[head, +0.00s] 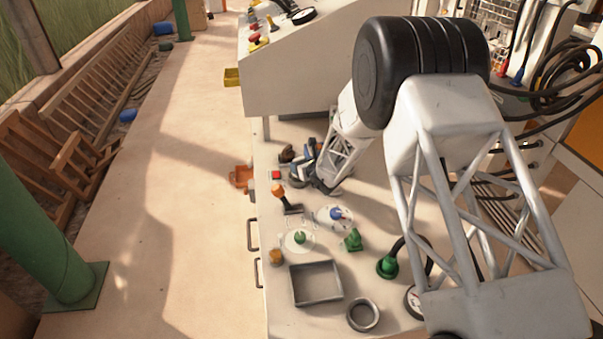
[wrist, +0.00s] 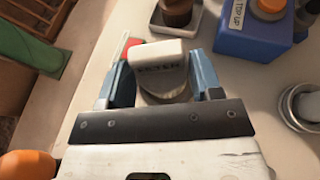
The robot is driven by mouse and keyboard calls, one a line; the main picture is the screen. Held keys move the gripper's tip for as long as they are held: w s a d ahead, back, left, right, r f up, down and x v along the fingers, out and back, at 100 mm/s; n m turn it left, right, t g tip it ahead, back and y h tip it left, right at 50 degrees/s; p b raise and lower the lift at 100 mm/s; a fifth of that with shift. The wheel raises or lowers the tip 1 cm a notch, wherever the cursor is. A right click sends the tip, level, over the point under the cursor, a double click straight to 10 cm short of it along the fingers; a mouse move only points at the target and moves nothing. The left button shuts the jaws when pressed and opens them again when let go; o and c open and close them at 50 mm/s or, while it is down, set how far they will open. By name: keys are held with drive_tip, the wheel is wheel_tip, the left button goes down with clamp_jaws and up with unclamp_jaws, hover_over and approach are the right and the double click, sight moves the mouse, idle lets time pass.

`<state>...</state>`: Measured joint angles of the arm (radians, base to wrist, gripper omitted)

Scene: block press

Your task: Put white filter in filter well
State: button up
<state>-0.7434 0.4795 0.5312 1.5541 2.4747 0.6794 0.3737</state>
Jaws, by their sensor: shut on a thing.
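The white filter (wrist: 157,55), a pale block with dark lettering on its face, is between the two blue fingers of my gripper (wrist: 160,78) in the wrist view. The fingers are shut on its sides. Below the filter shows a rounded grey rim (wrist: 168,95); I cannot tell whether it is the filter's own base or the filter well. No filter well can be identified for certain.
A blue box (wrist: 250,45) marked "TOP UP" with an orange knob stands right of the filter. A brown object (wrist: 177,12) sits in a pale tray beyond it. A red button (head: 276,175) is close by. An empty grey tray (head: 316,284) and a metal ring (head: 363,314) lie nearer.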

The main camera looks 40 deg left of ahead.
idle(0.3)
drive_tip(key=shift+f, duration=1.7)
drive_tip(key=shift+f, duration=0.35)
drive_tip(key=shift+f, duration=0.1)
drive_tip(key=o, duration=0.9)
drive_tip(key=shift+f, duration=0.15)
drive_tip(key=shift+c, duration=0.2)
